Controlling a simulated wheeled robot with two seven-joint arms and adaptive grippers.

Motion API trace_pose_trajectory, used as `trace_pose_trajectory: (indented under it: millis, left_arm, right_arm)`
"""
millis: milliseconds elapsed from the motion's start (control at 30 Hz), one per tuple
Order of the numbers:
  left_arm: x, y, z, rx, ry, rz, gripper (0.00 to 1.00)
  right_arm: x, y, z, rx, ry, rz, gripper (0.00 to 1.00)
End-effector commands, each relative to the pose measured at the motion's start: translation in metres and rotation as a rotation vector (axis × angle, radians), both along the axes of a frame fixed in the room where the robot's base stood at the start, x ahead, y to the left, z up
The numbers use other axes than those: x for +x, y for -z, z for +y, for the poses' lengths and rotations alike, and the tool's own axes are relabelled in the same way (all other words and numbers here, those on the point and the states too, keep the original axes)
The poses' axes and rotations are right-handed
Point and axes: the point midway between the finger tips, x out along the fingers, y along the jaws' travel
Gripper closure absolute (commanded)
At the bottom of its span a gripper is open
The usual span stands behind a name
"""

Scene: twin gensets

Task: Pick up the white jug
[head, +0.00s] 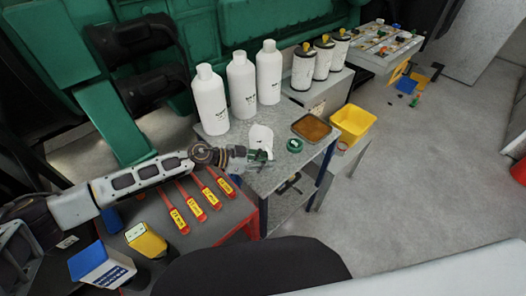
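The white jug (262,136) stands on the grey metal table (277,177), in front of three tall white bottles. Its lower part is partly hidden by my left gripper. My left gripper (259,155) reaches in from the left at the jug's near side, with its green-looking fingertips at or very near the jug. I cannot tell whether the fingers touch it or have closed on it. My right gripper is not in view.
White bottles (242,86) stand behind the jug. A green round piece (295,145), a brown-filled tray (312,127) and a yellow bin (353,122) are to the right. Green machinery (215,30) rises behind.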

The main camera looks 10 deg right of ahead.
Motion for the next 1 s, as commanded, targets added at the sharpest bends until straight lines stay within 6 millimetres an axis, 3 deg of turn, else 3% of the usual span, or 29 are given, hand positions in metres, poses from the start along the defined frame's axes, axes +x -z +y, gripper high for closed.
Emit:
trace_pose_trajectory:
  millis: [300, 800, 1000]
  left_arm:
    - [0.001, 0.008, -0.019, 0.0, 0.0, 0.0, 0.76]
    - [0.002, 0.008, -0.019, 0.0, 0.0, 0.0, 0.76]
    - [0.002, 0.008, -0.019, 0.0, 0.0, 0.0, 1.0]
  right_arm:
    - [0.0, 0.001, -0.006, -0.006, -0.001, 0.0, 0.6]
    - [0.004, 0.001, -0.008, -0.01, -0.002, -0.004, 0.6]
    - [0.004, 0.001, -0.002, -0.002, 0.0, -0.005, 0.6]
